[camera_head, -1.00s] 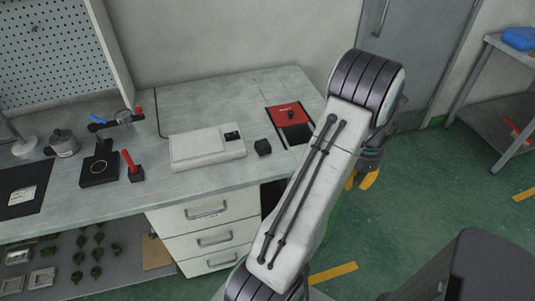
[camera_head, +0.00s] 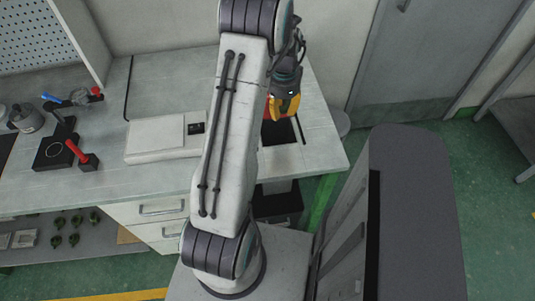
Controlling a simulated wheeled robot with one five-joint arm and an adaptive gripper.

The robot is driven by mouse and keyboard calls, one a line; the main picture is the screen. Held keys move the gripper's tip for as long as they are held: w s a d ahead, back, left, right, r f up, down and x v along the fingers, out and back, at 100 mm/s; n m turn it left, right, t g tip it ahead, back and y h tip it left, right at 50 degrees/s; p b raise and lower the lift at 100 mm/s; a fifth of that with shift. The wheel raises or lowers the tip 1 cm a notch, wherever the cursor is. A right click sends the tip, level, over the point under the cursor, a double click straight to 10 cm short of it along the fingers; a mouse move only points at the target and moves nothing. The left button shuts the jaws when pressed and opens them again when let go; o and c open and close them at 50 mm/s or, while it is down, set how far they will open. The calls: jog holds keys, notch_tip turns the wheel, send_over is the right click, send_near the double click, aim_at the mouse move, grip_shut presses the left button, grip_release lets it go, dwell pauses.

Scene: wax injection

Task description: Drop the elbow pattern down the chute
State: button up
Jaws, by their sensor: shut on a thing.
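My gripper (camera_head: 284,106), with yellow-orange fingers, is at the right part of the bench, in front of a red panel with a dark rectangular opening (camera_head: 278,133), seemingly the chute. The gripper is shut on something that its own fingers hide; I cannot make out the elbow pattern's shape. The height of the fingers over the opening cannot be told. A black bin (camera_head: 278,205) stands under the bench below the opening, partly hidden by my arm.
A white scale-like device (camera_head: 155,142) and a black stand with a red-handled tool (camera_head: 77,152) sit on the bench to the left. Several small green parts (camera_head: 75,222) lie on the lower shelf. A grey door (camera_head: 415,60) is behind at right.

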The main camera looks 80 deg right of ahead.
jog(key=shift+d+f, duration=0.1)
jog(key=shift+a+f+b, duration=0.25)
jog(key=shift+b, duration=0.05)
notch_tip(320, 180, down, 5)
jog(key=b, duration=0.3)
jog(key=shift+f+b, duration=0.15)
jog(key=shift+b, duration=0.15)
jog(key=o, duration=1)
notch_tip(320, 180, up, 12)
jog(key=shift+r, duration=0.1)
